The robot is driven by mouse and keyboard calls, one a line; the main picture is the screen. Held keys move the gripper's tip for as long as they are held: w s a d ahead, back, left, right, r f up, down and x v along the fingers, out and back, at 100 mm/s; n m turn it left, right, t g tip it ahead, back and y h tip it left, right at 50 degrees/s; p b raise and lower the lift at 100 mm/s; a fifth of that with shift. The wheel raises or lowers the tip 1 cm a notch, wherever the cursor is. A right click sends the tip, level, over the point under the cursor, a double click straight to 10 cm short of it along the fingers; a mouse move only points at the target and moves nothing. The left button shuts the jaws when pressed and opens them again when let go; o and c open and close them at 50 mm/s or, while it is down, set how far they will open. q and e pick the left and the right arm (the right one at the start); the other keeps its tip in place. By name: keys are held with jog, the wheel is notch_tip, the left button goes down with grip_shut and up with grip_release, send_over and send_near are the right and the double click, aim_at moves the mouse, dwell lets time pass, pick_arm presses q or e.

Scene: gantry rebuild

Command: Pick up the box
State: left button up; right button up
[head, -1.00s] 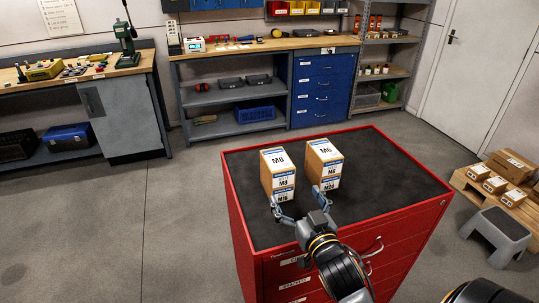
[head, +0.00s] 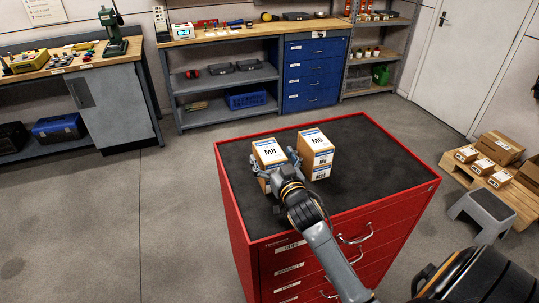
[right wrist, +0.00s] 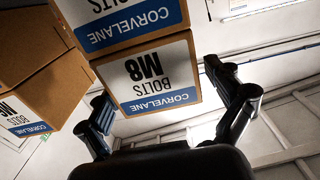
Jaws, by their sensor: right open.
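Two stacks of small cardboard boxes stand on the red cabinet's dark top (head: 375,165). The left stack has a box marked M8 (head: 268,150) on top; the box under it is mostly hidden by my gripper. The right stack has a box marked M6 (head: 316,145) over another box (head: 320,171). My right gripper (head: 274,163) is open, its fingers at either side of the left stack's front. In the right wrist view, the M8 box (right wrist: 150,75) shows upside down between the spread fingers (right wrist: 160,92). Contact cannot be told. My left gripper is not in view.
The M6 stack stands close to the right of my right gripper. The right part of the cabinet top is clear. A grey step stool (head: 483,213) and a pallet with boxes (head: 520,195) stand on the right. Workbenches (head: 225,35) line the back.

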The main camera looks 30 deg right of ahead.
jog(key=shift+x, duration=0.8)
jog(key=shift+w, duration=0.35)
jog(key=shift+s, duration=0.1)
jog(key=c, duration=1.5)
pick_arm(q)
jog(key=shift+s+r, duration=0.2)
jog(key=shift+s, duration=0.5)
pick_arm(e)
jog(key=shift+c, duration=0.8)
jog(key=shift+r, duration=0.1)
